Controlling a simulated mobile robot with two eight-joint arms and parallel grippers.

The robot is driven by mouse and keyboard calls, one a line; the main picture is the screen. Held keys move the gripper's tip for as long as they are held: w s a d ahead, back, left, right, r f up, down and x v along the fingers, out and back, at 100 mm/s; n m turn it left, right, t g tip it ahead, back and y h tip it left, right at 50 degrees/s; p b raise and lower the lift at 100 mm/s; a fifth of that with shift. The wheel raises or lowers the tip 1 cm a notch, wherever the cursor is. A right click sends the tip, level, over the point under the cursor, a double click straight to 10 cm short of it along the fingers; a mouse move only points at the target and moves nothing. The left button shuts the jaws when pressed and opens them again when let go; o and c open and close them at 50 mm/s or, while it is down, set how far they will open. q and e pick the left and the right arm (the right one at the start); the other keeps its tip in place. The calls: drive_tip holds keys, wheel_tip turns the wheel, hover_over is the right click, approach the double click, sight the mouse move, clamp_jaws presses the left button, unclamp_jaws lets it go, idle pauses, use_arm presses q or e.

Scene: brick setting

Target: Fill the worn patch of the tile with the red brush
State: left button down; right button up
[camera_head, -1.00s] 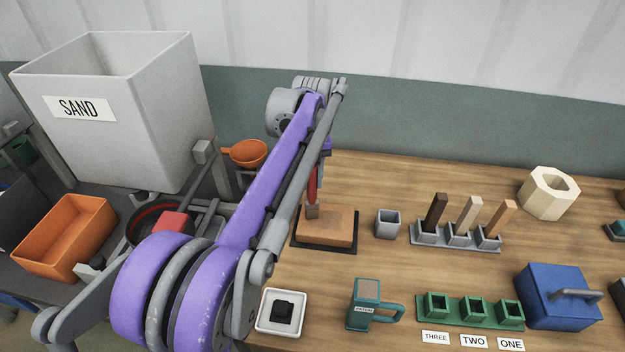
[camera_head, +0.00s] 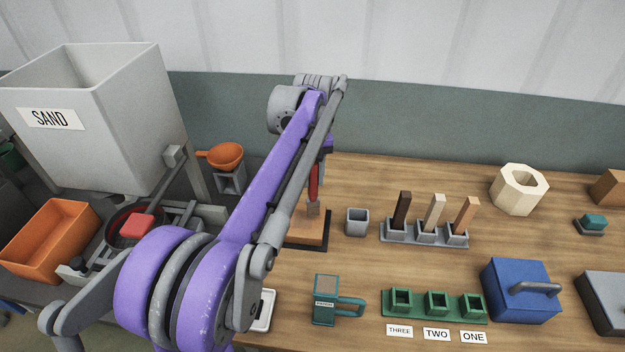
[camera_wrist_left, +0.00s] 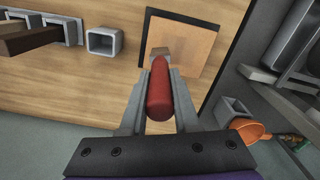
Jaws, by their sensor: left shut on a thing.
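My left gripper (camera_wrist_left: 160,88) is shut on the red brush (camera_wrist_left: 160,95), around its handle. In the head view the red brush (camera_head: 314,182) hangs upright below my left wrist, its bristle end low over the right part of the tile. The orange tile (camera_head: 302,230) lies on a dark base (camera_head: 325,240), partly hidden by my left arm. In the left wrist view the tile (camera_wrist_left: 185,45) shows more fully, with the bristle end at its edge. I cannot make out the worn patch, nor whether the bristles touch. My right gripper is not in view.
A grey cup (camera_head: 357,223) and a grey rack (camera_head: 424,234) with upright sticks stand right of the tile. An orange funnel (camera_head: 225,156) and the sand bin (camera_head: 95,125) are left.

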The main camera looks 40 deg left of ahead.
sight(313, 165)
use_arm(q)
drive_tip(key=shift+a+r+p, duration=0.2)
drive_tip(key=shift+r+p, duration=0.2)
drive_tip(key=shift+r, duration=0.55)
drive_tip(key=shift+d+r+p, duration=0.1)
drive_tip(key=shift+r+p, duration=0.35)
drive_tip(key=shift+r, duration=0.35)
drive_tip(key=shift+r+p, duration=0.5)
drive_tip(key=shift+r, duration=0.5)
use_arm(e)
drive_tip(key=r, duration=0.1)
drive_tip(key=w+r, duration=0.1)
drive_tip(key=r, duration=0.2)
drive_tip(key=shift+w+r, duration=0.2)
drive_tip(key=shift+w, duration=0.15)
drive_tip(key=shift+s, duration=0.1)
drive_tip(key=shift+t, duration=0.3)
